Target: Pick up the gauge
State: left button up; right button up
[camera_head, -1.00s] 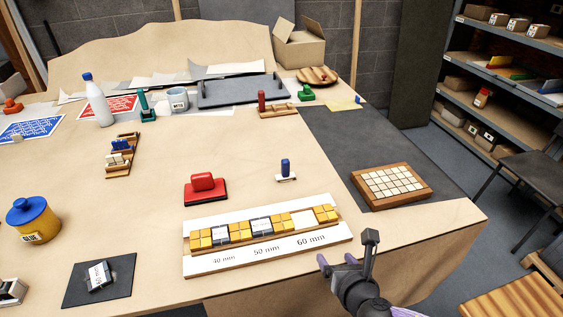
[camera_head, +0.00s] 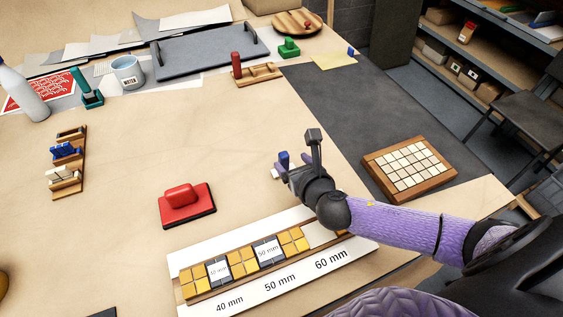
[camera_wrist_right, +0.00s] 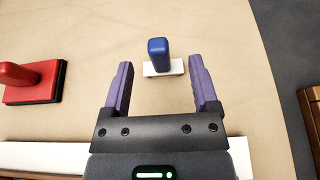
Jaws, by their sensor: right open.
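A small piece with a blue upright handle and a white base, which looks like the gauge (camera_head: 284,157), stands on the wooden table. In the head view my right gripper (camera_head: 298,150) partly hides it. In the right wrist view the gauge (camera_wrist_right: 158,50) stands upright, lined up with the gap between the two purple fingers. My right gripper (camera_wrist_right: 161,66) is open and empty, and no contact shows. My left gripper is not in view.
The mosaic strip (camera_head: 240,268) with yellow tiles and 40, 50 and 60 mm labels lies nearest me, partly under my right arm. A red-handled block (camera_head: 186,203) sits left of the gauge. A tray of pale tiles (camera_head: 378,170) lies on the right. Bare table surrounds the gauge.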

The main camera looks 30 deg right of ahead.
aim_at(286, 158)
jog(key=b+x, duration=0.1)
jog(key=x, duration=0.4)
jog(key=shift+a+f+b, duration=0.15)
jog(key=shift+b, duration=0.15)
jog(key=shift+w, duration=0.1)
jog(key=shift+c, duration=0.2)
grip_shut()
